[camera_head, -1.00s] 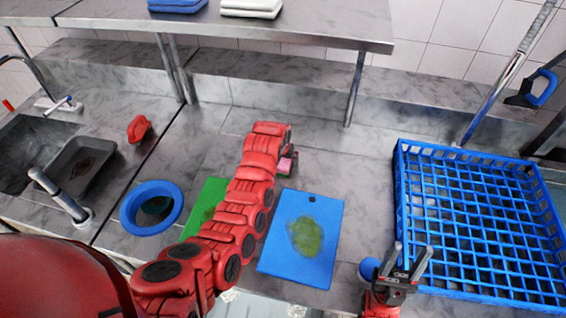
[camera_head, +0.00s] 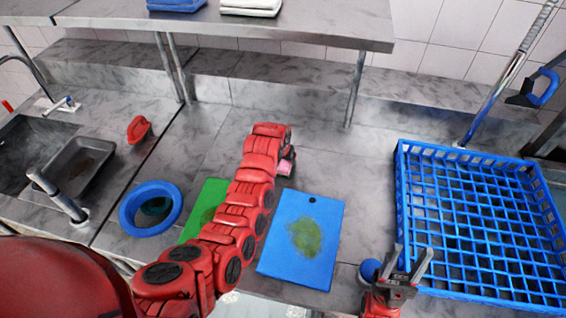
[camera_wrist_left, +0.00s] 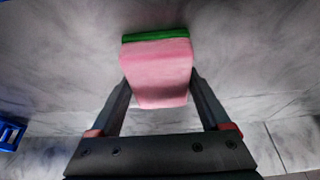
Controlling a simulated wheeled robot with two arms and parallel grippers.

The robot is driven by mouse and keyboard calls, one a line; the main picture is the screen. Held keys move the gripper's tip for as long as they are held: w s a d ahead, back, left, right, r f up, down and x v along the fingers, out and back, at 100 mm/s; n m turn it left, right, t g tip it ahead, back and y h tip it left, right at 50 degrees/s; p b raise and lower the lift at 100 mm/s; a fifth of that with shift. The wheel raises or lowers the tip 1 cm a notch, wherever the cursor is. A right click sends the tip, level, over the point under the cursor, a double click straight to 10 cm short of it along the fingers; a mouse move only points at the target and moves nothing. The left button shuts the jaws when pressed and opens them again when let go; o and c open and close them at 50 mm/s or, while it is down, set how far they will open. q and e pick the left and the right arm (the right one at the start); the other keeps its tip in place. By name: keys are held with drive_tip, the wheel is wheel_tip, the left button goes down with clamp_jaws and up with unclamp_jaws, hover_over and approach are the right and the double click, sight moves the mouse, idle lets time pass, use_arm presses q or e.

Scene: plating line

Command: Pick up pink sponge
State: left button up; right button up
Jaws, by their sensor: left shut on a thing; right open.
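The pink sponge (camera_wrist_left: 157,75) with a green side lies between the two fingers of my left gripper (camera_wrist_left: 160,92) in the left wrist view. The fingers are shut on it. In the head view a small part of the pink sponge (camera_head: 285,168) shows by my left gripper (camera_head: 287,160), beyond the blue board; the rest is hidden by the arm. I cannot tell whether the sponge touches the counter. My right gripper (camera_head: 410,264) is open and empty at the front edge, in front of the blue crate.
A blue board (camera_head: 288,262) and a partly hidden green board (camera_head: 207,198), both stained, lie on the counter. A blue crate (camera_head: 402,200) stands at the right. At the left are a blue ring-rimmed hole (camera_head: 130,215), a red object (camera_head: 138,129) and a sink with a tray (camera_head: 65,186).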

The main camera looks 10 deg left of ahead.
sight(283, 162)
use_arm(q)
drive_tip(key=shift+r+p, duration=0.45)
drive_tip(key=shift+p, duration=0.05)
wheel_tip(283, 162, up, 3)
drive_tip(key=shift+r, duration=0.1)
drive_tip(key=shift+s+d+r+p, duration=0.1)
drive_tip(key=shift+s+r+p, duration=0.05)
drive_tip(key=shift+s+p, duration=0.35)
drive_tip(key=s+p, duration=0.1)
drive_tip(key=s, duration=0.3)
drive_tip(key=s+p, duration=0.2)
drive_tip(key=s, duration=0.3)
drive_tip(key=s+r+p, duration=0.1)
drive_tip(key=s, duration=0.4)
drive_tip(key=shift+s+p, duration=0.3)
drive_tip(key=shift+s, duration=0.2)
